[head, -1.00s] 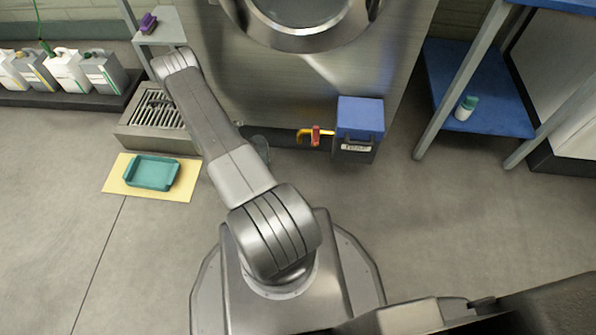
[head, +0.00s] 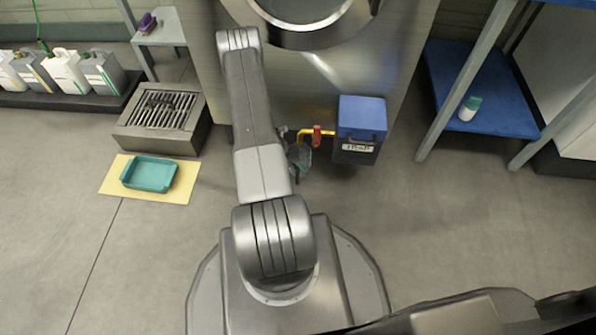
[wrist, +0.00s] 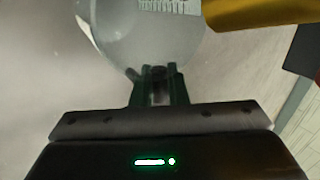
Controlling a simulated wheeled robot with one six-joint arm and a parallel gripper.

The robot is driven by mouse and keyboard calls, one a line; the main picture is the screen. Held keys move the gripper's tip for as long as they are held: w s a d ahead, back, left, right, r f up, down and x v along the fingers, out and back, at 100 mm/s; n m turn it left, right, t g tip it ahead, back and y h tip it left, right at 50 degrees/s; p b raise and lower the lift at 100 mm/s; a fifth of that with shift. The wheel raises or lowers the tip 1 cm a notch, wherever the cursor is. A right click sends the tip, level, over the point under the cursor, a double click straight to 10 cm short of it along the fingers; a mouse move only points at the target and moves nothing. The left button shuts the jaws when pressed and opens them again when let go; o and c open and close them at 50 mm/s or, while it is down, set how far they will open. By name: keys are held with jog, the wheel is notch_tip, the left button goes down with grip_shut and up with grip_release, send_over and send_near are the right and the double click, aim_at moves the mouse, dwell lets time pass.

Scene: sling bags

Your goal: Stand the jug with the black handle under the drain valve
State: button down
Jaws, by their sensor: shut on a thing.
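A clear jug (wrist: 145,35) with white scale marks fills the top of the wrist view. My gripper (wrist: 158,76) is shut on its dark handle, which is mostly hidden between the fingers. In the head view the jug (head: 299,158) shows just right of my arm, partly hidden by it, close to the drain valve. The drain valve has a yellow pipe and a red lever (head: 317,136). In the wrist view the yellow pipe (wrist: 265,12) overlaps the jug's right edge. I cannot tell whether the jug touches the floor or stands exactly under the outlet.
A blue-topped box (head: 360,122) stands right of the valve against the steel machine. A floor grate (head: 160,112) and a teal tray (head: 150,174) on a yellow mat lie left. A blue shelf (head: 485,95) holds a bottle. The floor before the box is clear.

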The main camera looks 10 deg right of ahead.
jog(key=shift+f, duration=1.25)
jog(key=shift+f+b, duration=0.15)
jog(key=shift+b, duration=0.3)
jog(key=c, duration=1.4)
grip_release()
jog(key=shift+c, duration=0.2)
jog(key=shift+r+p, duration=0.35)
jog(key=p+v, duration=0.4)
jog(key=v, duration=0.7)
jog(key=shift+a+r, duration=0.25)
jog(key=shift+r, duration=0.05)
jog(key=shift+w, duration=0.15)
